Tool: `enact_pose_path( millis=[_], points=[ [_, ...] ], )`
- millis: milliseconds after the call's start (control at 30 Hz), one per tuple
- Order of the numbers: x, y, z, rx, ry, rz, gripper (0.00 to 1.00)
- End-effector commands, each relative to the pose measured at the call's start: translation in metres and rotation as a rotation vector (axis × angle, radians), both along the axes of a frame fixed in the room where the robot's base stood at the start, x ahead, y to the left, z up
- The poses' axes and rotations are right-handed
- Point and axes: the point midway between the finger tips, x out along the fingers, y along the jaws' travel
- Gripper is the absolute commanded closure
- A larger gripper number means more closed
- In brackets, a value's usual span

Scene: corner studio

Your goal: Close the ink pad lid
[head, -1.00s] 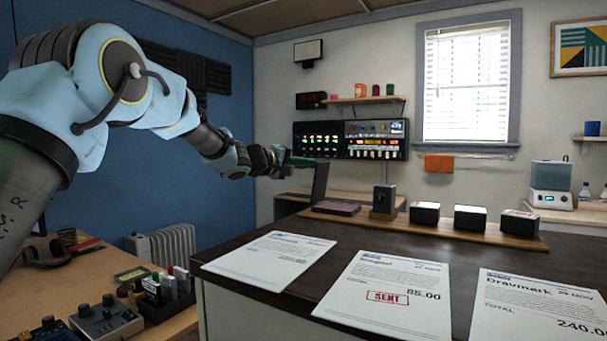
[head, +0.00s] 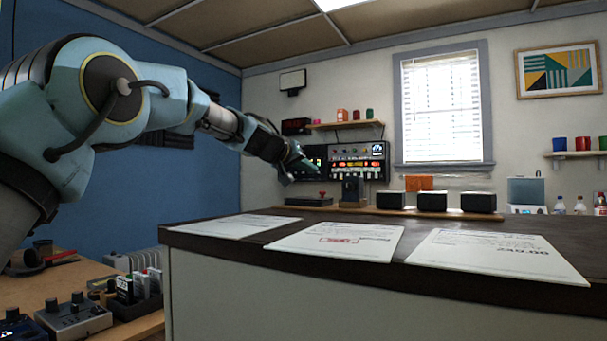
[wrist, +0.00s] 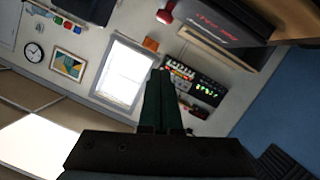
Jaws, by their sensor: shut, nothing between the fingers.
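The ink pad (head: 308,201) is a flat dark case at the back left of the dark countertop. Its lid no longer stands upright and appears to lie down flat on the case; a small gap cannot be ruled out at this size. A small red knob (head: 322,194) shows at the case. In the wrist view a dark panel with red lettering (wrist: 225,20), probably the lid, is at the top right, with a red knob (wrist: 165,15) beside it. My gripper (head: 306,168) is shut and empty, above the ink pad and apart from it. Its teal fingers (wrist: 160,100) point upward in the wrist view.
A dark wooden stamp block (head: 352,190) stands just right of the ink pad. Several black boxes (head: 432,201) stand farther right along a wooden board. Printed sheets (head: 335,241) lie across the counter's front. A lower desk (head: 100,325) with devices is at left.

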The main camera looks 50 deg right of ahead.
Motion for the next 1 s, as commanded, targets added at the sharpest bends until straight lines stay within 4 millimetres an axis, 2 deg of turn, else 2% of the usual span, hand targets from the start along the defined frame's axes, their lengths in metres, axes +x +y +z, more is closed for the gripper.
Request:
enact_pose_path(
  millis=[33,200,467,1000],
  points=[
    [-0.006,-0.001,-0.008,0.011,-0.045,-0.003,1.00],
    [-0.017,-0.004,-0.019,0.049,-0.190,-0.003,1.00],
    [-0.028,-0.007,-0.034,0.095,-0.363,-0.002,1.00],
    [-0.033,-0.008,-0.046,0.097,-0.363,0.000,1.00]
  ],
)
